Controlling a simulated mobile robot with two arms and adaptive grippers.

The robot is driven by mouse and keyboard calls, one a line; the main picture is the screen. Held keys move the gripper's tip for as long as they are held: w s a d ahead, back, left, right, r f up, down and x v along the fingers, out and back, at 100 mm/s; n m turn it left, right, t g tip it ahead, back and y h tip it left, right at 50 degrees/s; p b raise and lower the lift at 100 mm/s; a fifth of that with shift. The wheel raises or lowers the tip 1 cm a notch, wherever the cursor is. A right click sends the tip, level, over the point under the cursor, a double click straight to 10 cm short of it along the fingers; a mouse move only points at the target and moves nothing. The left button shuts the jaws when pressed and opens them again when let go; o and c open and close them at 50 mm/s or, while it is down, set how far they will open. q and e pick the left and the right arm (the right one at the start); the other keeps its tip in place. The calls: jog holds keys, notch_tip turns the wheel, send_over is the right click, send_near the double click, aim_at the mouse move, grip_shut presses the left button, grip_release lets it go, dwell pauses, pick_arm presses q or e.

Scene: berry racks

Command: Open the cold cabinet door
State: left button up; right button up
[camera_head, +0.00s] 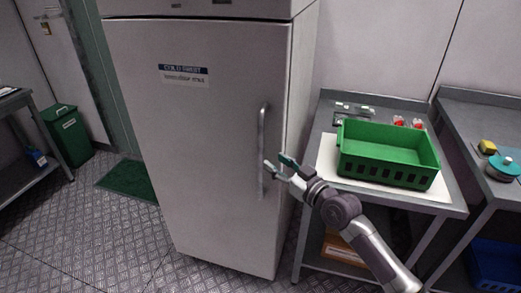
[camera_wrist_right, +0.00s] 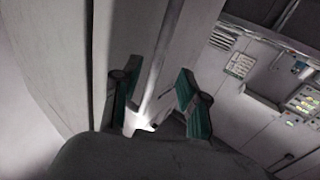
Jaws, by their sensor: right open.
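The cold cabinet (camera_head: 298,90) is tall and grey, and its door (camera_head: 200,150) looks shut. The door has a label and a vertical bar handle (camera_head: 262,150) near its right edge. My right gripper (camera_head: 277,165) is open at the lower part of the handle. In the right wrist view the handle (camera_wrist_right: 158,65) runs between the two green-padded fingers of the gripper (camera_wrist_right: 158,105). I cannot tell whether either finger touches it. My left gripper does not show.
A green crate (camera_head: 388,172) stands on a steel table (camera_head: 452,207) right of the cabinet. A second table (camera_head: 470,115) stands farther right. A green bin (camera_head: 66,135) and green mat (camera_head: 130,179) lie left. The floor (camera_head: 90,235) before the door is clear.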

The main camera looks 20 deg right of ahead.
aim_at(263, 153)
jog(key=x, duration=0.7)
jog(key=shift+w+f, duration=0.1)
jog(key=shift+w, duration=0.2)
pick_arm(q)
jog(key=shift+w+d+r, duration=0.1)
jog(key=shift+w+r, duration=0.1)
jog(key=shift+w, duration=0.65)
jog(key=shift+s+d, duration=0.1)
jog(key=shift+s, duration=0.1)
pick_arm(e)
grip_shut()
